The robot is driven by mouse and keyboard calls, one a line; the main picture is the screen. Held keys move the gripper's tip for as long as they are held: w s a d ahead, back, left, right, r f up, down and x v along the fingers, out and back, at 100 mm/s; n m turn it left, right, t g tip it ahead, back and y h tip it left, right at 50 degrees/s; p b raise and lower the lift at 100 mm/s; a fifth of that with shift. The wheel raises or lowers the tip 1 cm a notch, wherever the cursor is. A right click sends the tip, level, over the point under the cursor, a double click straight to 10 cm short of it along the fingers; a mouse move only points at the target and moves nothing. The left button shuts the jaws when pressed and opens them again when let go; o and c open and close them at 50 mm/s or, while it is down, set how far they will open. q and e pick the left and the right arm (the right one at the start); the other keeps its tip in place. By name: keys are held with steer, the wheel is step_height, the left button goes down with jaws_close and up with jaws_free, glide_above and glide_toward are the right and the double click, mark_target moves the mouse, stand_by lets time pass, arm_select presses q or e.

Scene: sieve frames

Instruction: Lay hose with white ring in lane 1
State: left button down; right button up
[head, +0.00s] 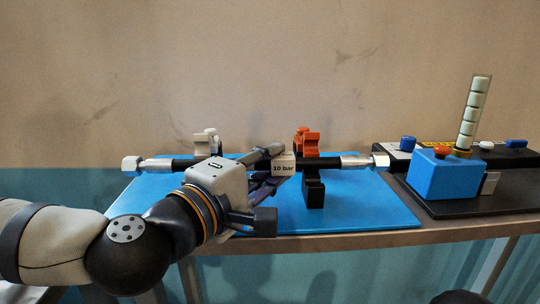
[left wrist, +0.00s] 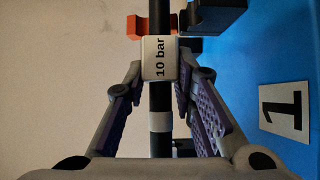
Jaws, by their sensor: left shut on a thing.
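The black hose (head: 326,160) runs left to right across the blue board (head: 375,205), with silver fittings at both ends. A pale sleeve marked "10 bar" (head: 283,165) is on it. In the left wrist view a white ring (left wrist: 160,122) circles the hose (left wrist: 160,98) below the sleeve; my gripper hides it in the head view. My left gripper (left wrist: 161,66) is shut on the hose at the sleeve (left wrist: 160,58). An orange clip (head: 306,142) and black holder (head: 314,190) are beside the hose; whether it is seated is unclear. My right gripper is not in view.
A white clip (head: 206,138) stands behind the hose at left. A plate with a black "1" (left wrist: 284,108) lies on the board. At right, a blue block (head: 440,175) and a clear tube of white pieces (head: 473,112) stand on a dark base. The board's right front is clear.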

mark_target(270, 204)
arm_select(q)
steer(key=shift+f+b, duration=0.3)
steer(key=shift+f, duration=0.5)
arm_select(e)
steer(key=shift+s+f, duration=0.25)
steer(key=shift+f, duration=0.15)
arm_select(q)
steer(key=shift+f, duration=0.6)
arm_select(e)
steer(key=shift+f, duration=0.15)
arm_select(q)
steer(key=c, duration=1.2)
jaws_free()
steer(key=shift+c, duration=0.2)
steer(key=shift+f, duration=0.15)
steer(key=v, duration=0.7)
steer(key=shift+s+a, duration=0.15)
steer(key=shift+s, duration=0.05)
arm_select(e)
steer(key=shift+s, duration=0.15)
